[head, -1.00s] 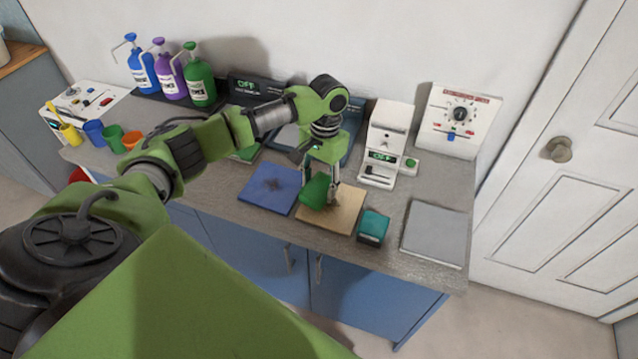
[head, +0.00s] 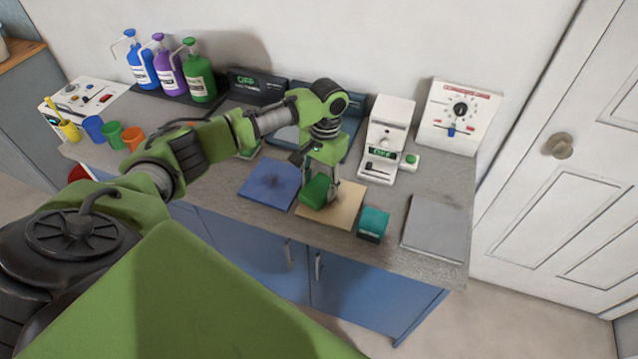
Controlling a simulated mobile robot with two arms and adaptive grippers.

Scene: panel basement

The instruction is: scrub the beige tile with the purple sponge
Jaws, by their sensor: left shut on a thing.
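The beige tile (head: 343,211) lies flat near the counter's front edge, partly covered by my left gripper (head: 321,187). This gripper points down and is shut on a green sponge-like block (head: 315,191), held at or just above the tile's left part. I cannot tell whether the block touches the tile. A teal sponge-like block (head: 373,224) sits just right of the beige tile. I see no purple sponge; it may be hidden or out of view. My right gripper is not in view.
Pump bottles (head: 171,75), cups (head: 112,136), a white machine (head: 388,138) and a dial panel (head: 459,117) stand behind. The counter's front edge is close.

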